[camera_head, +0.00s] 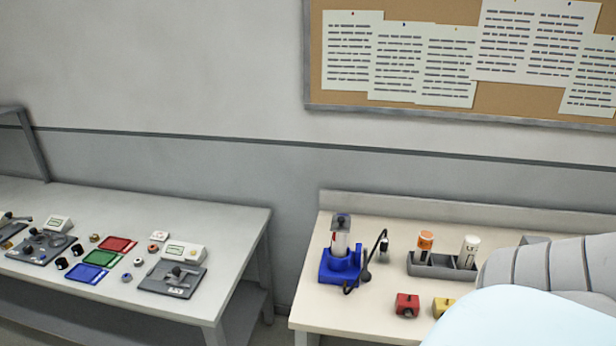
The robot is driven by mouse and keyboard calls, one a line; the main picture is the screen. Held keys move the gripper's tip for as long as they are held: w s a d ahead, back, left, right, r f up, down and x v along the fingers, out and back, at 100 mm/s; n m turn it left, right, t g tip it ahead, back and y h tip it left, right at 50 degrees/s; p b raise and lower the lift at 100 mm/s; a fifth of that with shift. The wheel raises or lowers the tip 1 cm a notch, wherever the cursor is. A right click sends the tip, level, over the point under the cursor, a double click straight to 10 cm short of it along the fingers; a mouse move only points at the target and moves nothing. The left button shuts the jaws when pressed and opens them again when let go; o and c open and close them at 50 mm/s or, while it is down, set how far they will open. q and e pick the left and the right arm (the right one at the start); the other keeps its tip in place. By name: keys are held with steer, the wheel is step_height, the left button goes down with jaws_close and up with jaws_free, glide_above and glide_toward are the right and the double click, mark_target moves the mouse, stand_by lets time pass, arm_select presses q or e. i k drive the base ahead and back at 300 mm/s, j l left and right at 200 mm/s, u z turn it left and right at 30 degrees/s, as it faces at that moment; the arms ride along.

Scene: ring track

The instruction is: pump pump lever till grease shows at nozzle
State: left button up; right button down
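The grease pump (342,262) stands on the cream table at the right, with a blue base and a pale upright cylinder topped by a dark cap. A black hose rises from its right side and curves over to a small nozzle (384,245). I cannot make out a pump lever clearly at this size, nor whether grease shows at the nozzle. Neither of my grippers is in view.
A grey holder (432,271) with an orange-and-white and a white cartridge stands right of the pump. Red (407,305) and yellow (443,306) blocks sit in front. A left table (235,222) carries trays and devices. A gap separates the tables.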

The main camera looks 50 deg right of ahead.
mark_target(364, 276)
steer(key=z, duration=2)
